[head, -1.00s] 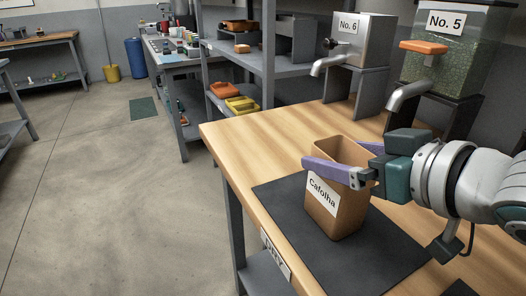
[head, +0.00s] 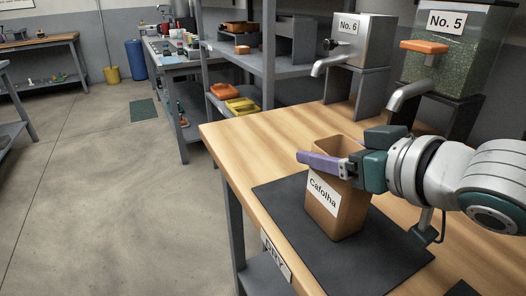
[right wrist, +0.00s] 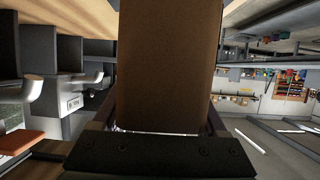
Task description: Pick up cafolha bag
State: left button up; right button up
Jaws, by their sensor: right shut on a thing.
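The Cafolha bag (head: 341,218) is a brown, open-topped, upright bag with a white label, standing on a dark mat (head: 395,258) on the wooden table. My right gripper (head: 325,165) is at its upper part, one purple finger across the near side; the far finger is mostly hidden by the bag. In the right wrist view the bag (right wrist: 168,65) fills the space between the two fingers (right wrist: 165,125), and the gripper is shut on it. The bag still appears to rest on the mat. My left gripper is not in view.
Behind the bag stand the No. 6 dispenser (head: 366,45) and the No. 5 dispenser (head: 450,50), with spouts over the table. A grey shelf (head: 262,70) holds orange and yellow trays at the back. The wooden table (head: 262,140) is clear left of the bag.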

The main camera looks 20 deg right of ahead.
jog(key=c, duration=0.5)
jog(key=shift+c, duration=0.2)
jog(key=shift+r, duration=0.1)
